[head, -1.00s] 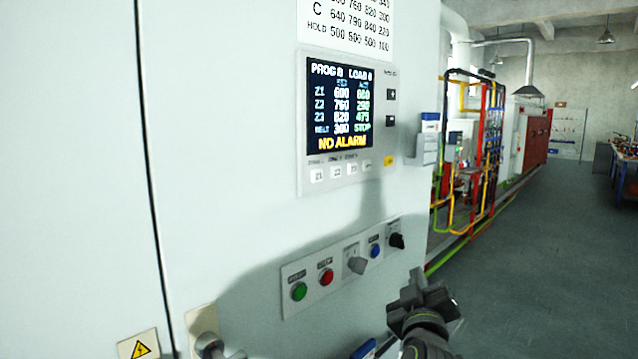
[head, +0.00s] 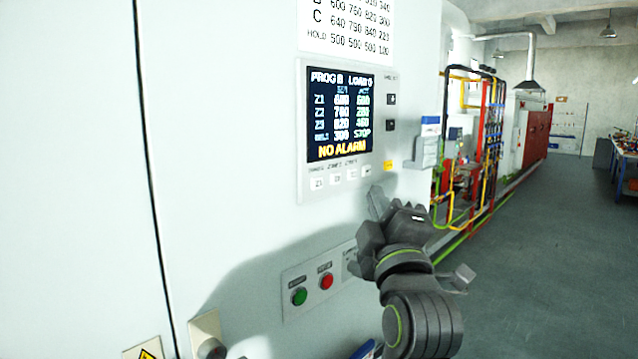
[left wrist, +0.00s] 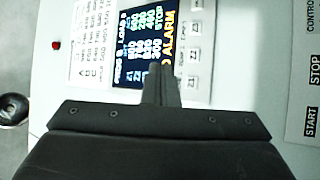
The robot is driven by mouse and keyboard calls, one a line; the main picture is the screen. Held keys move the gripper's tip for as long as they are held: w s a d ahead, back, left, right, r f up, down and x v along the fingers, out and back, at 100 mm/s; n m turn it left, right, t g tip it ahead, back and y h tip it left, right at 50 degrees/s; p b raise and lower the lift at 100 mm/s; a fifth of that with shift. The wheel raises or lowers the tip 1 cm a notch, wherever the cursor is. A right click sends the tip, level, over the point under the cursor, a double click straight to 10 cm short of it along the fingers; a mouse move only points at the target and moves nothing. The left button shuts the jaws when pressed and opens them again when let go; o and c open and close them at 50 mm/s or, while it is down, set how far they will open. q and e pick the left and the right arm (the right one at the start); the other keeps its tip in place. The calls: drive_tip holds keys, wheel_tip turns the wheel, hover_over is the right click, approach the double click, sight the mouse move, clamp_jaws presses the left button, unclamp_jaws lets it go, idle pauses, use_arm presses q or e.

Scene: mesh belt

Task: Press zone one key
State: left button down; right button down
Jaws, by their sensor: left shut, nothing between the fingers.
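The zone one key, a small white key marked Z1 (head: 319,184), is at the left end of the key row under the display (head: 340,110). It also shows in the left wrist view (left wrist: 191,84), right of the fingertips. My left gripper (head: 378,197) is shut and empty. In the head view its tip is to the right of and slightly below the key row, apart from Z1. In the left wrist view the shut fingers (left wrist: 160,72) overlap the lower edge of the display. I cannot tell the gap to the panel. My right gripper is not in view.
Below the display a button plate carries a green start button (head: 299,297) and a red stop button (head: 326,281). My left arm hides the plate's right part. A yellow key (head: 388,165) is right of the display. Open floor lies to the right.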

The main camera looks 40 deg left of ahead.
sight(318, 183)
use_arm(q)
drive_tip(key=shift+a, duration=0.1)
drive_tip(key=a+p, duration=0.1)
drive_tip(key=a, duration=0.2)
drive_tip(key=a+p, duration=0.3)
drive_tip(key=a, duration=0.2)
drive_tip(key=shift+w+a, duration=0.3)
drive_tip(key=shift+w, duration=0.05)
drive_tip(key=shift+a, duration=0.15)
idle(1.8)
drive_tip(key=shift+a, duration=0.3)
drive_tip(key=shift+a, duration=0.25)
idle(0.4)
drive_tip(key=shift+w+d+r, duration=0.2)
drive_tip(key=shift+d, duration=0.1)
idle(0.8)
